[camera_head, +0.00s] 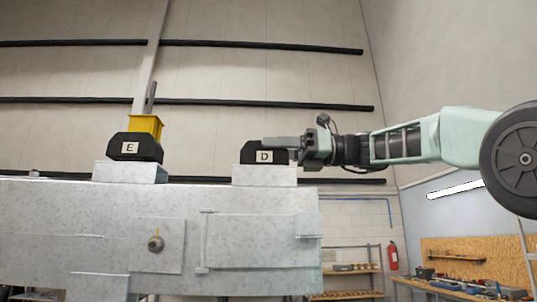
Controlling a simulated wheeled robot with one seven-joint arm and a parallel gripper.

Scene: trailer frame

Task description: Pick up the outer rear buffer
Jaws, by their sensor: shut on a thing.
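A black buffer marked D (264,157) is on the right galvanized block (264,176) of the trailer frame. It looks upright and I see no clear gap under it. My gripper (283,143) reaches in from the right, level, with a grey finger along the top of buffer D. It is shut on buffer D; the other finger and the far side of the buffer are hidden. A second black buffer marked E (131,148) sits on the left galvanized block (130,173), apart from my gripper.
A yellow block (147,126) with a dark upright piece stands behind buffer E. The grey trailer beam (250,240) fills the lower left. A workbench with tools (455,288), shelves and a red extinguisher (393,257) are far back. The space above the buffers is clear.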

